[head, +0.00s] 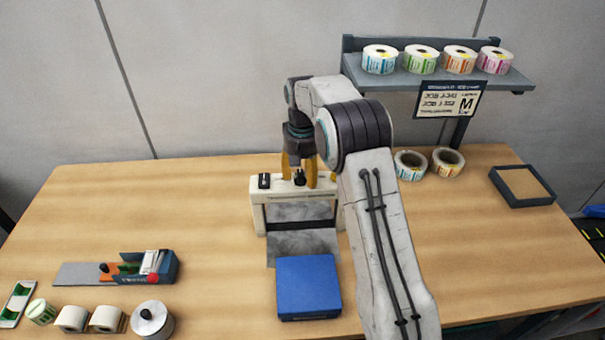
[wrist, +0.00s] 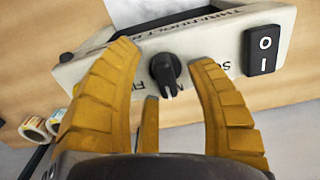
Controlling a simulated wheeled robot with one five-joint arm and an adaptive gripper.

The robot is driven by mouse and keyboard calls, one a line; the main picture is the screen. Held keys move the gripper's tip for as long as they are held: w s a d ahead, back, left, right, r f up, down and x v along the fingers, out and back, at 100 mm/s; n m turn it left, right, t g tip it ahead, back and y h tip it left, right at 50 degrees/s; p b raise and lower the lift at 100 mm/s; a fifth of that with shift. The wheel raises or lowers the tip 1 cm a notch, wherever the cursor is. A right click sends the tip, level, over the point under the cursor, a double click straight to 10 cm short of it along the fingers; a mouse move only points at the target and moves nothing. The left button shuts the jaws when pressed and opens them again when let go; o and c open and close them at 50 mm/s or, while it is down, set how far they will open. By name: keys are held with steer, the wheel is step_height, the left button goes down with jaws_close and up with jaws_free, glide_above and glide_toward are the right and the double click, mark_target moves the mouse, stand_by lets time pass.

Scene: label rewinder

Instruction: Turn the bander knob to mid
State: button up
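The bander (head: 259,195) is a cream arch-shaped machine in the middle of the table. Its black knob (wrist: 165,73) is on the top panel, with a pointer and printed letters around it; the letters are partly hidden by my fingers. In the head view the knob (head: 299,177) shows between my fingers. My gripper (wrist: 163,60) has yellow ribbed fingers, spread on both sides of the knob with visible gaps. It is open, pointing down over the panel, and holds nothing. A black rocker switch (wrist: 263,50) sits beside the knob on the same panel.
A blue block (head: 308,287) stands in front of the bander. A shelf (head: 440,80) with several label rolls is at the back right, with two rolls below. A tray (head: 522,186) is at right. A small device (head: 150,266) and several rolls are at left.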

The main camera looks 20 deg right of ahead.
steer(key=shift+r, duration=0.1)
step_height(320, 180, up, 12)
stand_by(0.8)
stand_by(0.3)
